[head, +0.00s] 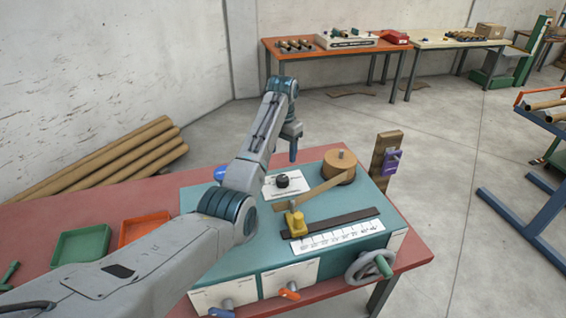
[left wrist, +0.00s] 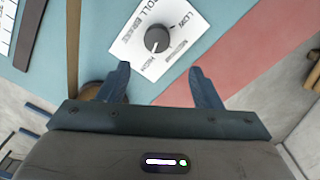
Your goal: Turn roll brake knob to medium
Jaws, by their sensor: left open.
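The black roll brake knob (head: 282,181) stands on a white label plate (head: 271,190) on the teal machine top. In the left wrist view the knob (left wrist: 157,40) shows from above with a small pale mark near its lower edge. The plate (left wrist: 128,44) carries printed words around the knob, LOW at the upper right; the others are hard to read. My left gripper (head: 293,150) points down above and just behind the knob. In the left wrist view its fingers (left wrist: 159,68) are open, apart, with nothing between them; the knob lies beyond the tips. My right gripper is out of view.
A cardboard roll (head: 340,166) with a paper strip sits right of the knob. A yellow guide (head: 296,222), a ruler scale (head: 338,236) and a handwheel (head: 370,267) lie nearer. Green (head: 80,246) and orange (head: 143,226) trays are at the left. A purple-clamped post (head: 392,161) stands right.

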